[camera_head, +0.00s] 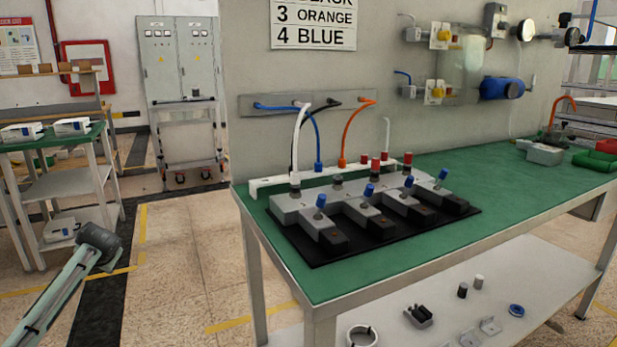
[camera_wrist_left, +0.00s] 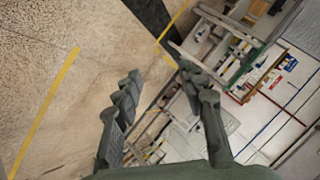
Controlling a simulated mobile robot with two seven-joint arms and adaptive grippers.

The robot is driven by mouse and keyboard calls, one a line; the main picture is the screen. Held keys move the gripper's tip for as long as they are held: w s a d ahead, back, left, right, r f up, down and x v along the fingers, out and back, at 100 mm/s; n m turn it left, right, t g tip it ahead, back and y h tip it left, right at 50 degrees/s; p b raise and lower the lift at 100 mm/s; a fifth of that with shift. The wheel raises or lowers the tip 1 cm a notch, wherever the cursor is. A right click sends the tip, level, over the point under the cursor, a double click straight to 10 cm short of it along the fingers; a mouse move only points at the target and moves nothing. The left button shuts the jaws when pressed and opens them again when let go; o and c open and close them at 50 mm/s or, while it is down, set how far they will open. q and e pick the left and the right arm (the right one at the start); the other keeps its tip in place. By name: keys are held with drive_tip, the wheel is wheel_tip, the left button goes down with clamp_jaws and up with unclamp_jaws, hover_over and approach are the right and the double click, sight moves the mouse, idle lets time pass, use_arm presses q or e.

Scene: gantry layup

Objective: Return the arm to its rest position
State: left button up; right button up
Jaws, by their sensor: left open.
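My left arm (camera_head: 58,293) comes in from the lower left in the head view. It reaches up beside the green-topped bench and ends in a dark grey part (camera_head: 99,240), clear of the bench. I cannot make out gripper fingers there. In the left wrist view my left gripper (camera_wrist_left: 165,90) is open, its two dark fingers apart with nothing between them. Below the fingers are floor and distant furniture. My right gripper is not in view.
The bench (camera_head: 330,283) carries a grey manifold (camera_head: 365,208) with blue-handled valves on a black mat. Coloured hoses (camera_head: 317,130) hang behind it. A shelving cart (camera_head: 75,180) stands at left, a cabinet (camera_head: 182,60) behind. Open floor (camera_head: 185,250) lies between the arm and bench.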

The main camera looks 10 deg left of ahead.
use_arm(q)
drive_tip(key=s+d+f+m+g+h, duration=0.1)
drive_tip(key=s+d+f+h, duration=0.1)
drive_tip(key=s+d+f, duration=0.7)
drive_tip(key=s+d+f+m+h, duration=0.2)
drive_tip(key=s+d+f, duration=0.3)
drive_tip(key=d+f, duration=0.65)
drive_tip(key=s+d+f+g+h, duration=0.1)
drive_tip(key=s+d+f, duration=0.2)
drive_tip(key=s+d, duration=0.3)
drive_tip(key=s+d+f+g+h, duration=0.1)
drive_tip(key=s+d+f, duration=0.3)
drive_tip(key=s, duration=0.9)
drive_tip(key=d+h, duration=0.1)
drive_tip(key=d, duration=0.1)
drive_tip(key=shift+s+d+n, duration=0.35)
drive_tip(key=shift+d+n, duration=0.05)
